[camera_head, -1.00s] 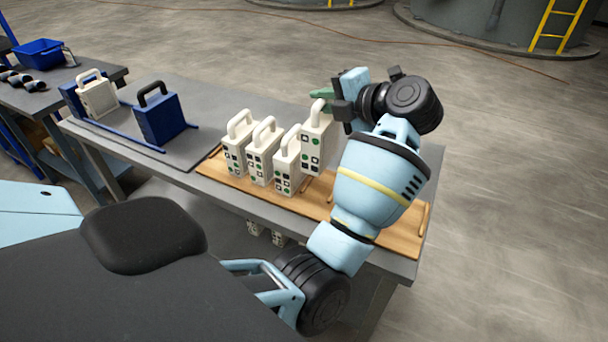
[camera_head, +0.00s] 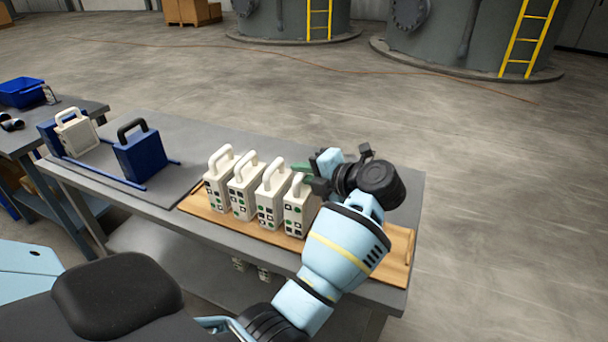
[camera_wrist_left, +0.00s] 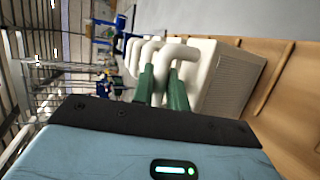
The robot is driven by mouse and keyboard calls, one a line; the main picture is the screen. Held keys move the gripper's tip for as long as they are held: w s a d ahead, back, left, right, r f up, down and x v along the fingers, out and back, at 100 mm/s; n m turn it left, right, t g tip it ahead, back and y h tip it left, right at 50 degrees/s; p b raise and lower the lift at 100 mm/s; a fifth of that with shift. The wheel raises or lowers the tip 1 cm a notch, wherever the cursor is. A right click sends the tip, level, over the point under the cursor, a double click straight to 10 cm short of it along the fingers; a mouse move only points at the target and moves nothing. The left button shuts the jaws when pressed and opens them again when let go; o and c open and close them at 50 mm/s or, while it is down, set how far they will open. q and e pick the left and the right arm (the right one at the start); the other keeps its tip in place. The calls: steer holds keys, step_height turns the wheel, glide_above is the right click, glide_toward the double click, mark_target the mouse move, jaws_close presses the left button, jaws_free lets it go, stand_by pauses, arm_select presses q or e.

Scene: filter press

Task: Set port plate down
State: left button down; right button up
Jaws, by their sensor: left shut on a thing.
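My left gripper (camera_head: 303,168) is shut on the handle of the rightmost white port plate (camera_head: 297,208), at the right end of a row of similar white plates on a wooden tray (camera_head: 398,245). The plate is upright, its bottom at about the level of its neighbours; I cannot tell whether it touches the tray. In the left wrist view, the green fingers (camera_wrist_left: 162,75) are at the light handle of the held plate (camera_wrist_left: 208,75). The neighbouring white plate (camera_head: 271,200) stands close on its left. My right gripper is not in view.
The tray's right part has free room, partly hidden by my left arm. A blue plate (camera_head: 139,157) with a black handle and a white plate (camera_head: 76,135) stand between blue rails at the bench's left. A side table holds a blue bin (camera_head: 22,92).

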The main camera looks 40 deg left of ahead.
arm_select(q)
steer(key=shift+f, duration=0.3)
steer(key=c, duration=1.4)
jaws_free()
steer(key=shift+d, duration=0.1)
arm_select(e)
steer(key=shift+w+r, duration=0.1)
